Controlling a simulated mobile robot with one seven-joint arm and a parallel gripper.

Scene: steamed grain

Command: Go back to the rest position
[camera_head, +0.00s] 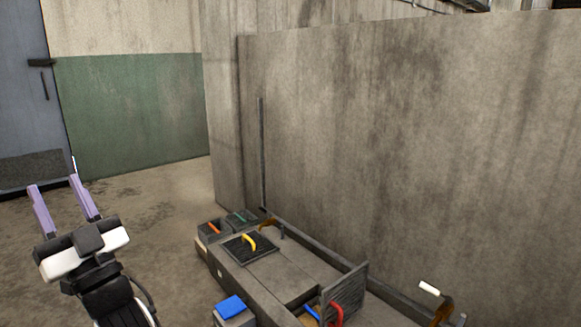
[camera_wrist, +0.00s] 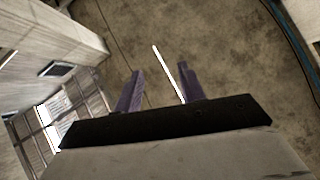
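My gripper (camera_head: 64,207) is at the left in the head view, raised over the bare floor. Its two purple fingers stand apart with nothing between them. In the wrist view my gripper (camera_wrist: 160,90) also shows its fingers spread. A thin white strip on or above the floor shows between them there, and I cannot tell what it is. The gripper is well to the left of the grey bench and touches nothing.
A long grey bench (camera_head: 290,272) runs along the concrete wall (camera_head: 400,150).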

